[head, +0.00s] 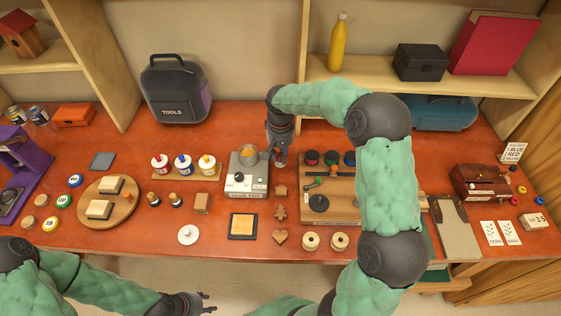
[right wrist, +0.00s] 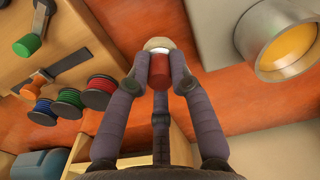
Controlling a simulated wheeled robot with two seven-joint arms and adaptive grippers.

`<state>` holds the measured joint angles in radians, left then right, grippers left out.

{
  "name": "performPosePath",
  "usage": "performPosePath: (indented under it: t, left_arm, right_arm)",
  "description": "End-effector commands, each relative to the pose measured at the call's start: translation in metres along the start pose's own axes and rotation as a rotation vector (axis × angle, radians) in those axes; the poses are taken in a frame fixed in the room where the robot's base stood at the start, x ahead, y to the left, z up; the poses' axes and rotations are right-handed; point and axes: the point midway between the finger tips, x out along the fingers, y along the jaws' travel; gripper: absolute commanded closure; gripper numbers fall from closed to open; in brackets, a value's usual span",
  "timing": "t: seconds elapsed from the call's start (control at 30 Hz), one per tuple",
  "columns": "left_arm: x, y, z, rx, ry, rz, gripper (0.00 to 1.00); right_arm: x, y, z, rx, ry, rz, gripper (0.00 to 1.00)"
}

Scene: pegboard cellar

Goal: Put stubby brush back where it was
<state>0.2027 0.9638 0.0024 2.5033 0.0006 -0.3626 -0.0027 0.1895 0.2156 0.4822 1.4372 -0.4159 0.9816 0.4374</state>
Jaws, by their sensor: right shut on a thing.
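My right gripper (head: 279,160) is just to the right of the glue pot (head: 248,158). In the right wrist view its fingers (right wrist: 160,75) are shut on a short red piece with a pale, rounded end (right wrist: 159,46), which looks like the stubby brush. The fingers hide much of it. In that view the metal glue pot (right wrist: 275,47) with yellow glue stands apart from it. The pot sits on a grey glue station (head: 246,184). My left gripper (head: 207,302) is at the bottom edge of the head view, away from the table, its fingers apart and empty.
The board with coloured spools (head: 331,158) is close to the right of my right gripper. Small wooden shapes (head: 280,212) lie in front. Some orange tabletop (head: 218,208) is clear.

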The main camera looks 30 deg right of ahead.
Motion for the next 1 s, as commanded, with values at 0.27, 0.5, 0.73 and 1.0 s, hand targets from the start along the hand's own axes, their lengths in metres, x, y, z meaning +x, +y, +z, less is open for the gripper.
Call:
performPosePath:
  t: [0.27,0.5,0.73,1.0]
  left_arm:
    - [0.003,-0.001,0.0,0.0,0.0,0.0,0.6]
    - [0.008,-0.003,0.0,0.0,0.0,0.0,0.6]
    - [0.007,-0.003,0.0,0.0,0.0,0.0,0.6]
    - [0.009,-0.003,0.0,0.0,0.0,0.0,0.6]
  right_arm:
    - [0.015,0.002,-0.012,0.0,0.0,0.0,1.0]
    - [0.045,0.002,-0.012,0.0,-0.001,0.0,1.0]
    - [0.044,0.002,-0.012,0.0,0.001,0.0,1.0]
    - [0.047,0.002,-0.012,0.0,0.0,0.0,0.54]
